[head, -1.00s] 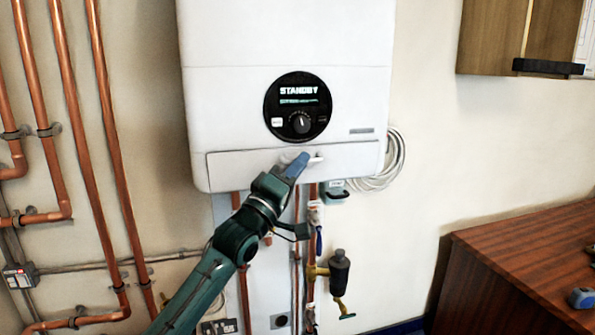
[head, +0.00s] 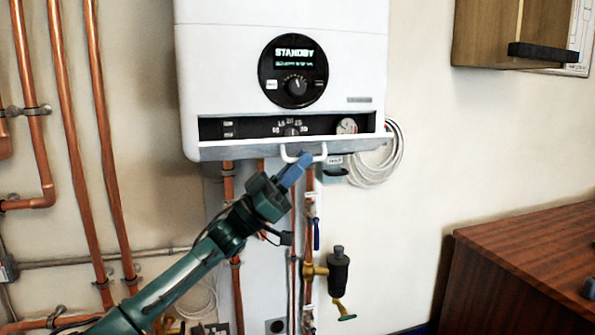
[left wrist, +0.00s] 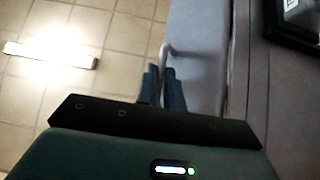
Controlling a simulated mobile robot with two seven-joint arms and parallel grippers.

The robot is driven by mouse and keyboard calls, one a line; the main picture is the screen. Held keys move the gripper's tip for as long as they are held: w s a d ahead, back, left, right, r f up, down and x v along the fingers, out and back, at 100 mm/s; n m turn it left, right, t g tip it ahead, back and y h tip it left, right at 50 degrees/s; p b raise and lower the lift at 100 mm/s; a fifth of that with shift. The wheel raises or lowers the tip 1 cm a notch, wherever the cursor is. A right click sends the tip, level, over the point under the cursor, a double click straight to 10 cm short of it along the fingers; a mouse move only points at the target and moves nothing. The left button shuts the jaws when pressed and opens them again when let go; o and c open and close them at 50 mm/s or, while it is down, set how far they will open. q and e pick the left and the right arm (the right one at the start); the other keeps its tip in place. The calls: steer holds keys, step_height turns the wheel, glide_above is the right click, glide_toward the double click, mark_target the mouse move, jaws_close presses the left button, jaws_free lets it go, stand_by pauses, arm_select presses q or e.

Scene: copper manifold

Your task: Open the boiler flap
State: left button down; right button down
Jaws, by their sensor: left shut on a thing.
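The white boiler (head: 215,70) hangs on the wall in the head view, its round display reading STANDBY. Its flap (head: 225,150) along the bottom is tipped outward and down, and a dark control recess (head: 255,127) with a dial and a round gauge shows above it. A white bar handle (head: 322,154) stands out from the flap. My left gripper (head: 300,163) is shut on the handle from below. In the left wrist view, the blue fingers (left wrist: 163,82) meet at the handle (left wrist: 167,49) beside the flap. My right gripper is not in view.
Copper pipes (head: 62,100) run up the wall at left. Pipes and a brass valve with a dark body (head: 338,270) sit below the boiler. A coiled white cable (head: 385,160) hangs at its right. A wooden cabinet (head: 520,220) stands at lower right.

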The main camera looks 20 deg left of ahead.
arm_select(q)
steer(key=shift+w+a+f+m+g+h+b, duration=0.1)
steer(key=shift+f+m+g+h+b, duration=0.25)
steer(key=shift+m+g, duration=0.8)
steer(key=shift+w+d+f+m+g+h+b, duration=0.1)
steer(key=shift+f+m+g+h+b, duration=0.25)
steer(key=shift+m+g, duration=0.75)
steer(key=shift+a+f+m+g+h+b, duration=0.1)
steer(key=shift+f+m+g+h+b, duration=0.25)
steer(key=shift+m+g, duration=0.8)
steer(key=shift+m, duration=0.4)
steer(key=c, duration=1.8)
jaws_free()
steer(key=b+v, duration=0.1)
steer(key=v, duration=1.2)
steer(key=shift+f, duration=0.1)
steer(key=shift+c, duration=0.2)
